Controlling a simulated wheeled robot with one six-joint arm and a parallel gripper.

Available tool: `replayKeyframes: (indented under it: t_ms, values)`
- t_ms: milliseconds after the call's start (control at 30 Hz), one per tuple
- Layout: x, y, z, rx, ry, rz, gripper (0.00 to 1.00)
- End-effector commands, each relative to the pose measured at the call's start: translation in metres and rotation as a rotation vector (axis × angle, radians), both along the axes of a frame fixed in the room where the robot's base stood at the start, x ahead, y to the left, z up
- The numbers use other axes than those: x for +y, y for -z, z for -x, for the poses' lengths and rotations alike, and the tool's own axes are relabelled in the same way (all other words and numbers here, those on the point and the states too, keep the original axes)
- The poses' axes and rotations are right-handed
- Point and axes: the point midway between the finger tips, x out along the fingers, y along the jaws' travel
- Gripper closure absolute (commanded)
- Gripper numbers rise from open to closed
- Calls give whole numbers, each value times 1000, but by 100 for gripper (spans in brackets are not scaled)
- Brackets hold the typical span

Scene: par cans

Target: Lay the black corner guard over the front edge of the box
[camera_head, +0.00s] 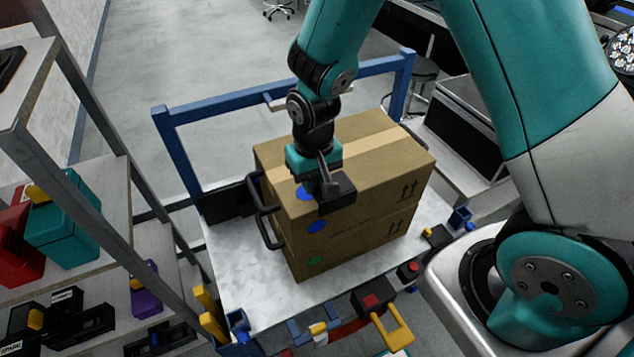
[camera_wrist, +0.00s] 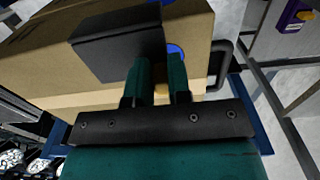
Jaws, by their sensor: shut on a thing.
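My gripper (camera_head: 322,181) is above the front top edge of the cardboard box (camera_head: 362,235), near its left end. It is shut on the black corner guard (camera_head: 338,194). The guard is a dark angled piece at the box's top front edge in the head view; I cannot tell if it touches the box. In the wrist view the guard (camera_wrist: 118,42) shows just beyond the fingers (camera_wrist: 160,80), in front of the tan box (camera_wrist: 40,62). Part of a blue dot (camera_head: 304,192) on the box is hidden by the gripper.
The box stands on a metal-topped cart (camera_head: 240,290) with a blue rail (camera_head: 270,90) behind. A black handle (camera_head: 268,225) stands at the box's left. A shelf (camera_head: 110,210) with coloured cases is at left. A yellow-handled clamp (camera_head: 392,328) lies at the cart's front.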

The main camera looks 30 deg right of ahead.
Motion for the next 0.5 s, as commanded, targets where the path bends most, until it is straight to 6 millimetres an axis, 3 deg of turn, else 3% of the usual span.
replayKeyframes:
  t_ms: [500]
  values:
    - [1, 31, -13, 0, -2, 0, 100]
